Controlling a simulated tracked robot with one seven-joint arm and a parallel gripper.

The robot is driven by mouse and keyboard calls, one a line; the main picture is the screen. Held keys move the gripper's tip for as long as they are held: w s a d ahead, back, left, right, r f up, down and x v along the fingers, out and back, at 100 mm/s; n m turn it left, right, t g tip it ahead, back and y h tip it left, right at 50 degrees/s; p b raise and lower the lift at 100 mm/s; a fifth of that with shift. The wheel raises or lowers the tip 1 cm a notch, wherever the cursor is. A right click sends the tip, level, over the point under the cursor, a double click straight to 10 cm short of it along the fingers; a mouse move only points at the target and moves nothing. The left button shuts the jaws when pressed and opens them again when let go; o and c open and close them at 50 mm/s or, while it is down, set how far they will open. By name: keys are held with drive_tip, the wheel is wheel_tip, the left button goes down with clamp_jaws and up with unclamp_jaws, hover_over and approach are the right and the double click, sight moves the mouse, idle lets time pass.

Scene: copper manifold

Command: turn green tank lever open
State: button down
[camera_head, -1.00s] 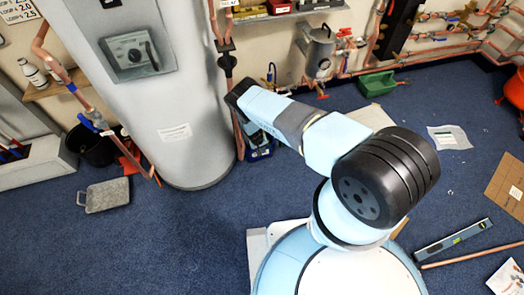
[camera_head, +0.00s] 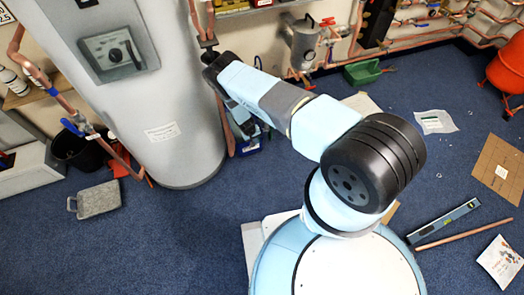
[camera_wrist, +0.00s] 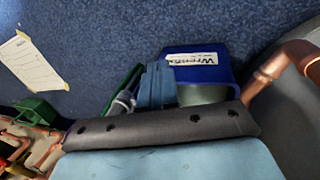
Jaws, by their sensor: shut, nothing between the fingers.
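The large grey tank (camera_head: 165,105) stands at the left in the head view, with a dial panel (camera_head: 112,50) on its front. No green lever can be made out on it there. In the wrist view, a slim green piece (camera_wrist: 124,82) slants beside a blue part (camera_wrist: 155,86); it may be the lever, but I cannot tell how it is turned. My arm reaches toward the tank's right side and hides part of that area.
A blue box (camera_wrist: 205,52) stands on the floor near the tank's foot, close to copper pipe (camera_wrist: 272,72). A green tray (camera_head: 362,72) lies by the back wall. A grey case (camera_head: 97,200) and a spirit level (camera_head: 443,220) lie on the blue carpet.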

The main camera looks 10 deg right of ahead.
drive_tip(key=s+d+r, duration=0.2)
drive_tip(key=s+r, duration=0.6)
drive_tip(key=s, duration=0.4)
drive_tip(key=shift+s, duration=0.15)
